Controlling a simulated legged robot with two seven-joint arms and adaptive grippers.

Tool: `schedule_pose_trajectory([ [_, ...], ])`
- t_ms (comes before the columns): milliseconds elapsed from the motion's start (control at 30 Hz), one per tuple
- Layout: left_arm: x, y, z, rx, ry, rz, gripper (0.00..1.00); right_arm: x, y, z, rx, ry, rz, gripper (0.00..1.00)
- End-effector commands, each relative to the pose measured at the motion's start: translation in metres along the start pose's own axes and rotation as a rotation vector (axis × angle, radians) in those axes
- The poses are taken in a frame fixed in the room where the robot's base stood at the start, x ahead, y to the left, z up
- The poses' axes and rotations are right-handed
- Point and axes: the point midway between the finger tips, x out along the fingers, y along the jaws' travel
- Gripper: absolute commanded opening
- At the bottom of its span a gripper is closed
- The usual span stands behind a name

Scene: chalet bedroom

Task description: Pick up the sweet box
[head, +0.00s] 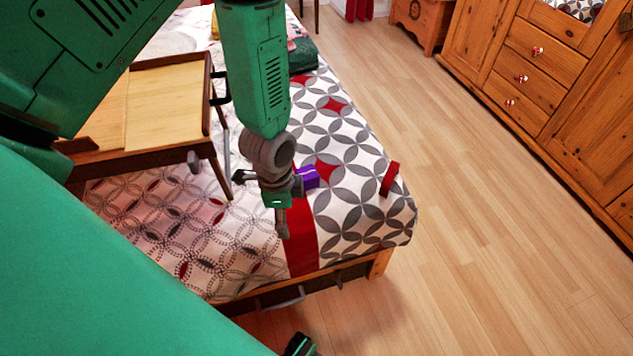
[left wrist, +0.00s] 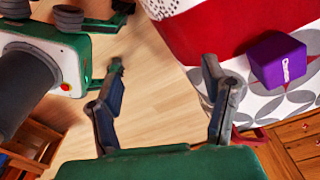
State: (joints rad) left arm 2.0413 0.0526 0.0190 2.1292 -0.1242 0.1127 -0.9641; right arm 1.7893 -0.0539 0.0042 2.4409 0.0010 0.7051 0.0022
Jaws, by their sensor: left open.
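The sweet box, a small purple box (head: 308,177), lies on the patterned bedspread near the bed's foot, at the red band. In the left wrist view the purple box (left wrist: 278,60) shows white lettering and sits at the right, outside the fingers. My left gripper (head: 262,203) is above the bed, in front of and partly covering the box in the head view. Its fingers (left wrist: 163,65) are spread and empty. My right gripper (left wrist: 118,40) shows at the upper left of the left wrist view, over the floor, with its fingers apart and nothing seen between them.
A wooden bed tray (head: 165,100) on legs stands on the bed (head: 345,215), left of the left gripper. A small red object (head: 390,179) lies near the bed's right edge. A wooden wardrobe (head: 545,75) stands at the right, with clear floor (head: 480,230) between.

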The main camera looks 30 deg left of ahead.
Motion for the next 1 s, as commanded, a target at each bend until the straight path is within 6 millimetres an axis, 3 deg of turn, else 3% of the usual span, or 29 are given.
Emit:
schedule_pose_trajectory([
  [133, -0.008, -0.054, -0.022, 0.338, 0.001, -0.009, 0.67, 0.031, -0.001, 0.002, -0.001, 0.000, -0.001, 0.33],
  [300, -0.044, -0.110, -0.039, 0.786, -0.027, -0.003, 0.67, 0.059, -0.001, 0.003, -0.001, 0.000, -0.001, 0.33],
  [433, -0.070, -0.133, -0.043, 1.006, -0.049, 0.011, 0.67, 0.070, -0.001, 0.004, -0.001, 0.000, -0.001, 0.33],
  [567, -0.081, -0.142, -0.042, 1.110, -0.058, 0.022, 0.67, 0.074, -0.001, 0.004, -0.001, 0.000, 0.000, 0.33],
  [667, -0.072, -0.144, -0.039, 1.128, -0.057, 0.028, 0.67, 0.077, -0.001, 0.004, 0.000, 0.000, 0.000, 0.33],
  [1000, -0.008, -0.144, -0.036, 1.125, -0.057, 0.029, 0.67, 0.096, -0.001, 0.005, -0.001, 0.000, -0.001, 0.33],
])
